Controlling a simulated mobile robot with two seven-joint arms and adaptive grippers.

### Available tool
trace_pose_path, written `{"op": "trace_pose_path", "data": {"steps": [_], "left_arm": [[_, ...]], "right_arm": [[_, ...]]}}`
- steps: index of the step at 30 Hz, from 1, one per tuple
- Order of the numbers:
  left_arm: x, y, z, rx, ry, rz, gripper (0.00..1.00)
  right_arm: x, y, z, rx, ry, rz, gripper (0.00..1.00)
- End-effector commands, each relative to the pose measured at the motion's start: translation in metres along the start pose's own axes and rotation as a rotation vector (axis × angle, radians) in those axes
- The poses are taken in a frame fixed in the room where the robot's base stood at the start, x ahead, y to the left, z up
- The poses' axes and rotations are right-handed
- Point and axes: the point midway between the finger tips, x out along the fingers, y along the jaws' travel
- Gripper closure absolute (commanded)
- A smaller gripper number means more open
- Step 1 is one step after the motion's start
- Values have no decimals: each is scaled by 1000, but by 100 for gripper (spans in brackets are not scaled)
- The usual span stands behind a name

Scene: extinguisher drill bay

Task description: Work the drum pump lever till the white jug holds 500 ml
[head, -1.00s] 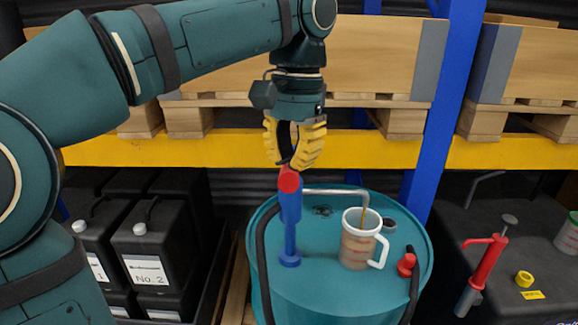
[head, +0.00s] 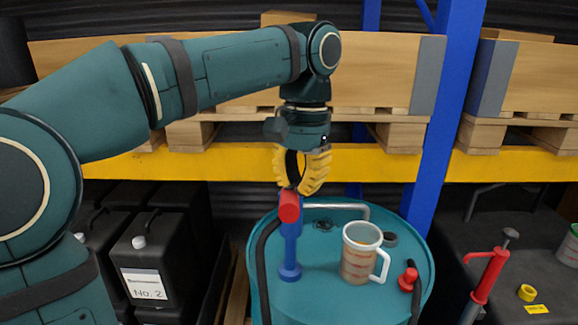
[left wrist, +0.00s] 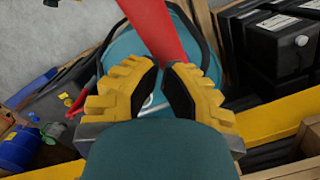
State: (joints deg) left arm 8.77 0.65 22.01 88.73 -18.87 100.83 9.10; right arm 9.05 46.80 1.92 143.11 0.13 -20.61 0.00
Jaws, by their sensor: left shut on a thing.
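The teal drum (head: 325,295) stands upright, with a blue pump post (head: 290,245) on its lid. My left gripper (head: 302,190) is shut on the red pump lever (head: 289,206) above the post. In the left wrist view the red lever (left wrist: 165,30) runs between the yellow fingers of my left gripper (left wrist: 163,72). The white jug (head: 360,258) stands upright on the lid, right of the post, under the end of the grey spout (head: 340,206). Brownish liquid shows through its wall; I cannot read the level. My right gripper is not in view.
A red cap (head: 408,278) and a dark hose lie by the drum's right rim. Black canisters (head: 150,255) stand at left. A red hand pump (head: 488,275) and yellow ring (head: 526,292) are at right. A blue rack upright (head: 430,140) rises behind the drum.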

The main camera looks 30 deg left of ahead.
Motion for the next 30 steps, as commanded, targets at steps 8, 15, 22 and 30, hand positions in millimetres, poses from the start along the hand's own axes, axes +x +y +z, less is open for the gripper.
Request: {"op": "trace_pose_path", "data": {"steps": [8,15,22,30], "left_arm": [[-5,0,-10,0,1,-1,100],[-10,0,-11,1,1,0,100],[-41,1,-12,2,4,1,100],[-72,1,-11,1,3,-1,100]], "right_arm": [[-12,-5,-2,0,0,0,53],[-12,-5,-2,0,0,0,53],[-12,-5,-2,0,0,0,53],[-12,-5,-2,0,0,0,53]]}}
